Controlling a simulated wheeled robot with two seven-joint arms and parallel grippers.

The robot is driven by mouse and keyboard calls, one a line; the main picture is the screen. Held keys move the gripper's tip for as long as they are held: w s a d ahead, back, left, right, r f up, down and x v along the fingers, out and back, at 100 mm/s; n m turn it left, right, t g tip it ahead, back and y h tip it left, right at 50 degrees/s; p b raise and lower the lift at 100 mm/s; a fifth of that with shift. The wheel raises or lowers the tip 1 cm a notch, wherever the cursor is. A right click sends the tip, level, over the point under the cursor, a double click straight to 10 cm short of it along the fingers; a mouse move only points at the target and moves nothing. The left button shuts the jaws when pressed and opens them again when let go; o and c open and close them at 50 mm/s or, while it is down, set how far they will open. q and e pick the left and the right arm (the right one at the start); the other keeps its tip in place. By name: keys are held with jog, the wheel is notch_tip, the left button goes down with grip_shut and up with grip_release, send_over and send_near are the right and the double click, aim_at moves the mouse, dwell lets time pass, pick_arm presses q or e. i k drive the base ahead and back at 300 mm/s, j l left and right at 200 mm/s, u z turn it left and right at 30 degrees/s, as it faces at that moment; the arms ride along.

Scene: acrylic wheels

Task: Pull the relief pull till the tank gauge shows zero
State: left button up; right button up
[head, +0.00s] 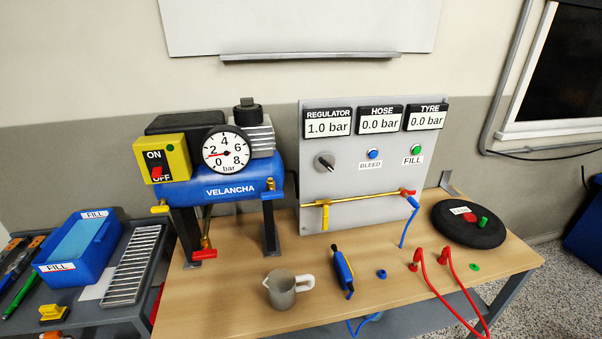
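The blue tank (225,181), marked VELANCHA, stands on dark legs on the wooden workbench. Its round white tank gauge (227,152) has a red needle pointing left, close to the 2 mark and clearly off zero. A small brass fitting (269,187) sits at the tank's right end; it may be the relief pull, but it is too small to tell. Another brass fitting (160,207) shows at the left end. A red-handled valve (204,253) hangs below the tank. The yellow switch box (162,158) has its red lever down by OFF. Neither of my grippers is in view.
A grey panel (340,215) reads regulator 1.0, hose 0.0 and tyre 0.0 bar. A grey mug (281,289), a blue-black tool (343,271), red hoses (448,274) and a black wheel (468,225) occupy the bench. A blue bin (78,250) stands left.

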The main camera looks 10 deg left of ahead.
aim_at(162, 208)
jog(key=j+z, duration=0.15)
jog(key=z, duration=0.85)
jog(key=k+j+z, duration=0.3)
jog(key=j+z, duration=0.15)
jog(key=k+j+z, duration=0.4)
jog(key=j, duration=0.15)
jog(key=k+j+z, duration=0.45)
jog(key=i+l, duration=0.05)
jog(key=l, duration=0.05)
